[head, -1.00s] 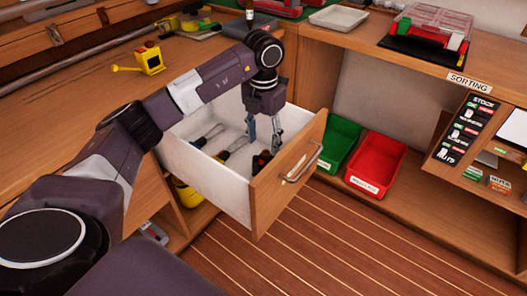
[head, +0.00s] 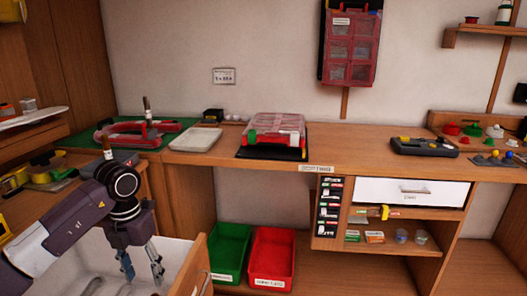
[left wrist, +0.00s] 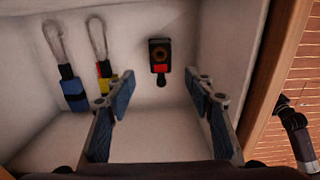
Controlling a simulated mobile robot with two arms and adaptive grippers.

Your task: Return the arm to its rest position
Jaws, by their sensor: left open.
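My left gripper (head: 143,268) is open and empty, pointing down over the open drawer (head: 185,258) in the head view. In the left wrist view, its two blue-padded fingers (left wrist: 161,115) stand apart with nothing between them. The fingers appear apart from these items.
A green bin (head: 229,252) and a red bin (head: 272,258) stand right of the drawer. A clear-lidded organiser case (head: 277,133) and a white tray (head: 196,140) sit on the bench. A white-fronted drawer (head: 410,191) is at the right. Wall cabinet (head: 351,45) hangs above.

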